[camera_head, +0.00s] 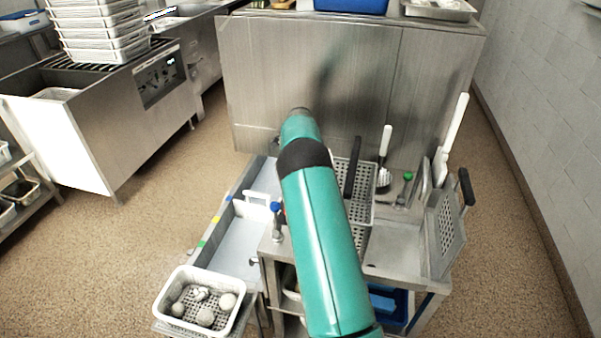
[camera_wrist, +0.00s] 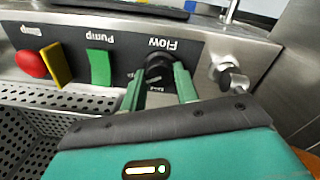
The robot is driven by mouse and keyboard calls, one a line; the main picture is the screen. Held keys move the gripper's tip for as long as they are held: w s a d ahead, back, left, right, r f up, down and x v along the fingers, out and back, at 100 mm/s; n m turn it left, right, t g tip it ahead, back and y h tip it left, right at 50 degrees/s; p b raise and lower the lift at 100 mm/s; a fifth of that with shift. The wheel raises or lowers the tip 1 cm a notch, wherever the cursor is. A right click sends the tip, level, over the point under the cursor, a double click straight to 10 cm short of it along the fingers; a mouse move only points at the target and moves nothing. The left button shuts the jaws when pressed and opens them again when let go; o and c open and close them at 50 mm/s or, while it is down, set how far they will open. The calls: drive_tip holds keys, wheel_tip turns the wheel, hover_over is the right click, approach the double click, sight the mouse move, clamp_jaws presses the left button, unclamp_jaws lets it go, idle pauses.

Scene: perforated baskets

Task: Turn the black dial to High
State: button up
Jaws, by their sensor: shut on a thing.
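The black dial (camera_wrist: 157,63) sits on a dark control panel under the word "Flow", which reads upside down in the wrist view. My gripper (camera_wrist: 160,78) is shut on the dial, with one green finger on each side of it. Small lettering beside the dial is partly covered by the fingers and too blurred to read, so I cannot tell which setting the dial points to. In the head view my arm hides the dial and my gripper.
On the panel, left of the dial, are a green switch (camera_wrist: 99,67) marked "Pump", a yellow piece (camera_wrist: 56,65) and a red button (camera_wrist: 31,64). A metal valve (camera_wrist: 229,73) is close on the right. A white basket (camera_head: 183,327) holds several roundish items.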

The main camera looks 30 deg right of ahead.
drive_tip(key=o, duration=1)
drive_tip(key=shift+f, duration=0.1)
drive_tip(key=shift+c, duration=0.2)
wheel_tip(320, 180, up, 14)
drive_tip(key=shift+w, duration=0.15)
drive_tip(key=shift+d, duration=0.1)
